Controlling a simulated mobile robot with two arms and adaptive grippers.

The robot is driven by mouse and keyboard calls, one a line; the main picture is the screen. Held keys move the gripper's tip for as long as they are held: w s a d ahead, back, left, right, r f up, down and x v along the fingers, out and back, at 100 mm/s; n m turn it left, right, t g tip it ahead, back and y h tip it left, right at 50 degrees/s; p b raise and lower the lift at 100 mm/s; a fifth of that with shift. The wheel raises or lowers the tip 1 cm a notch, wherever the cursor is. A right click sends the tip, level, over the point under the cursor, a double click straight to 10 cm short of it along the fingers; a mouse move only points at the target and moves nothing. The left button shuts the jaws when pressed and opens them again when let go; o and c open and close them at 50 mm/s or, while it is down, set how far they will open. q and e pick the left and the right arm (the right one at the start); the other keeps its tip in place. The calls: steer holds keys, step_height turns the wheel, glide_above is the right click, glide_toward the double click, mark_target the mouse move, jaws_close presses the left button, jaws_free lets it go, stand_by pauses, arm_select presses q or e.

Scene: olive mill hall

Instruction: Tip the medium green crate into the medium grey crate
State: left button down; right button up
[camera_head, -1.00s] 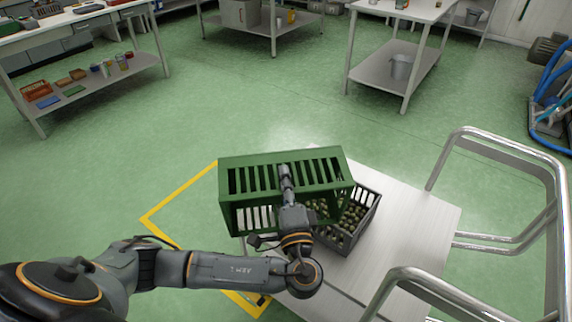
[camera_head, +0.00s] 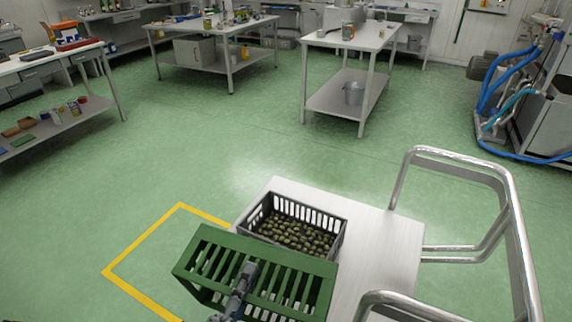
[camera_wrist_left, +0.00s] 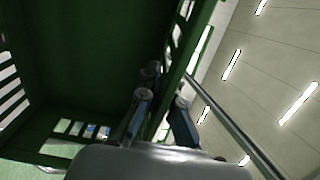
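The green crate (camera_head: 205,262) is slatted and tipped steeply on its side at the bottom of the head view. My left gripper (camera_head: 248,272) is shut on it; in the left wrist view the fingers (camera_wrist_left: 160,108) sit either side of its wall. The wrist view looks into the dark inside of the green crate (camera_wrist_left: 85,60), where I see no olives. The grey crate (camera_head: 335,240) stands upright just beyond it and holds many green olives (camera_head: 295,235). The green crate covers part of the grey crate's near side. My right gripper is out of view.
The grey crate stands on a pale metal cart top (camera_head: 385,240) with tubular rails (camera_head: 505,215) at the right. A yellow floor outline (camera_head: 140,240) lies to the left. Steel tables (camera_head: 345,40) stand further back, and the green floor between is clear.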

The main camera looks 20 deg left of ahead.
arm_select(q)
steer(key=shift+w+d+r+h, duration=0.1)
steer(key=shift+d+r+h, duration=0.1)
steer(key=shift+d, duration=0.25)
steer(key=shift+w+d+r+h, duration=0.1)
steer(key=shift+d+r+h, duration=0.1)
steer(key=shift+d, duration=0.2)
steer(key=shift+a, duration=0.15)
